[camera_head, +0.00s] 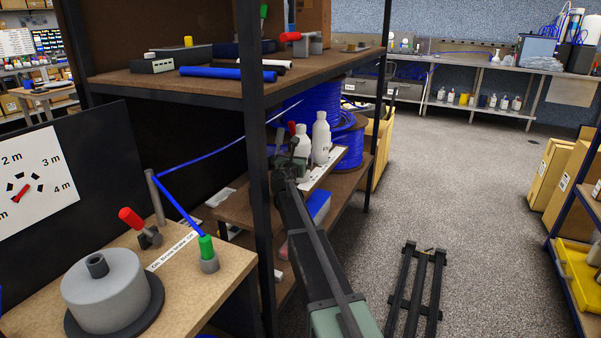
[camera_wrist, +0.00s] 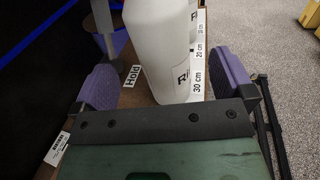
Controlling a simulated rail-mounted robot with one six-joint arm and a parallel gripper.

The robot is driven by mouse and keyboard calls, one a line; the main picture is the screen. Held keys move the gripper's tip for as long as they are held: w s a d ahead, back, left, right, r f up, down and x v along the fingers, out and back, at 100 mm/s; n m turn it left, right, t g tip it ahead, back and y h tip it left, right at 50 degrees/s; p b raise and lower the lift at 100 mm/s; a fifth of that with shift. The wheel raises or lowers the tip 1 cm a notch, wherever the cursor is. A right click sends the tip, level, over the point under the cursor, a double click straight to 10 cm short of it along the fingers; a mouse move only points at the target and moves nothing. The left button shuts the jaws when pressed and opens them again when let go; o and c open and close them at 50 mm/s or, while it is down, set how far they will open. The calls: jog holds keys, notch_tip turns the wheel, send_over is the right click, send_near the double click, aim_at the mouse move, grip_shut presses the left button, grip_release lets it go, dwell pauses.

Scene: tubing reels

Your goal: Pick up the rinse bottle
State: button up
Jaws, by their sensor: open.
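A white rinse bottle (camera_wrist: 165,45) stands upright on the brown shelf in the wrist view, its label partly cut off at "Ri". It stands between the two purple fingers of my gripper (camera_wrist: 165,88), which are open with gaps on both sides. The bottle's top is out of that view. In the head view my gripper (camera_head: 289,160) is at the shelf beside two white bottles. The bottle closest to it (camera_head: 303,143) is partly hidden by the gripper; I cannot read its label there.
The second white bottle (camera_head: 321,138) stands close by. Large blue tubing reels (camera_head: 320,98) are behind. A dark rack post (camera_head: 257,170) stands left of my arm, and an upper shelf (camera_head: 220,85) hangs above. The shelf edge has centimetre labels (camera_wrist: 196,75). The floor (camera_head: 450,190) to the right is mostly clear.

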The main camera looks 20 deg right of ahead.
aim_at(301, 150)
jog(key=shift+p+x, duration=0.75)
jog(key=shift+x, duration=0.25)
jog(key=shift+w+d+f, duration=0.15)
jog(key=shift+w+d, duration=0.05)
jog(key=shift+w, duration=0.05)
jog(key=x, duration=0.5)
jog(key=c, duration=1.3)
